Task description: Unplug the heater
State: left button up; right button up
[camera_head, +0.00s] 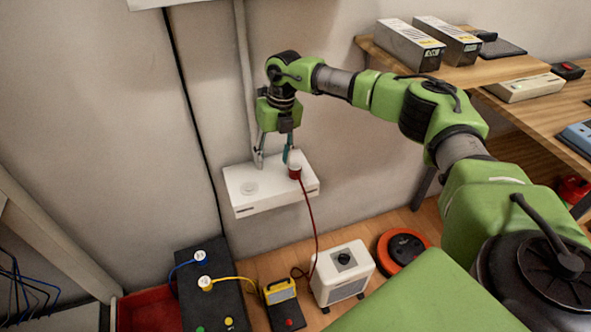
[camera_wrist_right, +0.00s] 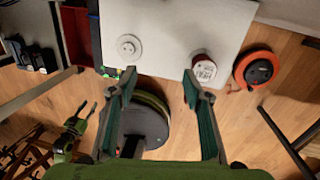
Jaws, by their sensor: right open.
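A red and white plug (camera_head: 294,172) stands in the right part of a white wall-mounted socket box (camera_head: 246,205). It also shows in the right wrist view (camera_wrist_right: 204,70). Its red cord hangs down to the floor beside a white box-shaped unit with a black knob, which looks like the heater (camera_head: 341,272). The cord's far end is partly hidden. My right gripper (camera_head: 274,158) is open above the box. In the right wrist view its fingertips (camera_wrist_right: 160,78) are spread, and the plug lies beside the right-hand finger, outside the gap. No contact is clear.
An empty round socket (camera_head: 249,188) is on the box's left part. On the floor are an orange cable reel (camera_head: 403,247), a yellow device (camera_head: 281,292) and a dark panel (camera_head: 213,275) with blue and yellow cords. A wooden desk (camera_head: 510,135) stands at right.

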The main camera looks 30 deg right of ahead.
aim_at(295, 166)
jog(key=shift+m+g+h, duration=0.3)
jog(key=shift+m+h, duration=0.2)
jog(key=shift+h, duration=0.3)
jog(key=d, duration=0.2)
jog(key=d+r, duration=0.1)
jog(key=d, duration=0.1)
jog(key=s+d+r, duration=0.1)
jog(key=d, duration=0.1)
jog(key=shift+d+r, duration=0.15)
pick_arm(q)
jog(key=shift+s+f, duration=0.15)
jog(key=shift+f, duration=0.3)
pick_arm(e)
jog(key=shift+f, duration=0.3)
notch_tip(295, 166, down, 4)
jog(key=b, duration=0.3)
jog(key=shift+r+b, duration=0.25)
jog(key=shift+b, duration=0.15)
notch_tip(295, 166, down, 3)
jog(key=shift+f+b, duration=0.1)
jog(key=shift+b, duration=0.65)
pick_arm(q)
notch_tip(295, 166, up, 20)
jog(key=w+t, duration=0.1)
jog(key=w, duration=0.1)
jog(key=shift+f, duration=0.25)
pick_arm(e)
jog(key=shift+f, duration=0.9)
